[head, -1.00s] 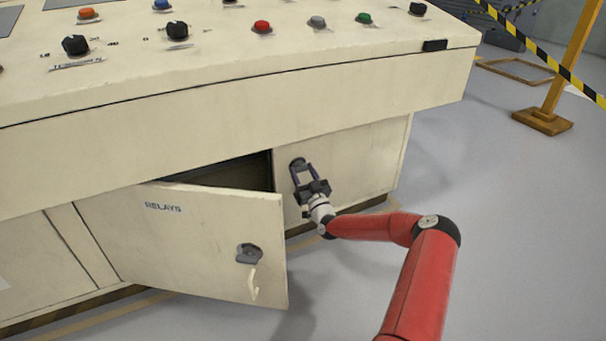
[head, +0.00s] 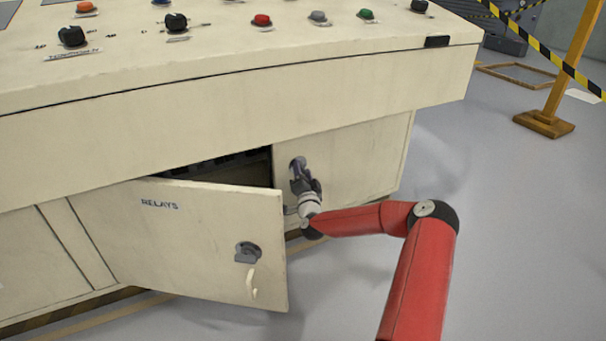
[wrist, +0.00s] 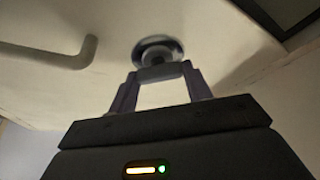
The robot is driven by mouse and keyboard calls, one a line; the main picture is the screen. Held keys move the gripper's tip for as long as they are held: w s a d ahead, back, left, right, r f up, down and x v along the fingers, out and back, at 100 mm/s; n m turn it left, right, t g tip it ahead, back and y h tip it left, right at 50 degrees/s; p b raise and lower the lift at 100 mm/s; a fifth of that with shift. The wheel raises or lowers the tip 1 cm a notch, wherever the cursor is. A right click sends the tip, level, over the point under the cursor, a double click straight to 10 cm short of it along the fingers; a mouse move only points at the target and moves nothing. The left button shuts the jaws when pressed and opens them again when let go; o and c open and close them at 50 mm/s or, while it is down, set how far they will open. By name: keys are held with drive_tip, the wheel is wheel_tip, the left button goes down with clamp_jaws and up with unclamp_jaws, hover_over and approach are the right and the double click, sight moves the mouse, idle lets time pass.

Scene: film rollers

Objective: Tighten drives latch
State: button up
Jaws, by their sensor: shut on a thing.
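The latch is a round dark grey piece (head: 297,161) on the cream cabinet door to the right of the open one. No label shows on that door, so I cannot read whether it says drives. In the wrist view the latch (wrist: 158,48) is a round boss on a plate, with a grey bar across its front. My gripper (head: 299,171) is at this latch and hides much of it. In the wrist view my gripper (wrist: 161,74) has its two fingers on either side of the bar, shut on it.
The door marked RELAYS (head: 190,235) stands ajar to the left, close to my wrist, with its own latch (head: 248,253). The console top (head: 250,60) overhangs above. A pale handle (wrist: 45,55) is beside the latch.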

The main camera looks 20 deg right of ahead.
drive_tip(key=m+g, duration=0.1)
drive_tip(key=m, duration=0.3)
drive_tip(key=shift+r+h, duration=0.15)
drive_tip(key=shift+h, duration=0.15)
drive_tip(key=shift+m+g+p, duration=0.35)
drive_tip(key=shift+m+g, duration=0.55)
drive_tip(key=shift+m, duration=0.8)
drive_tip(key=o, duration=1)
drive_tip(key=shift+s, duration=0.1)
drive_tip(key=v, duration=0.7)
drive_tip(key=shift+s+a+p, duration=0.1)
drive_tip(key=shift+s+p, duration=0.2)
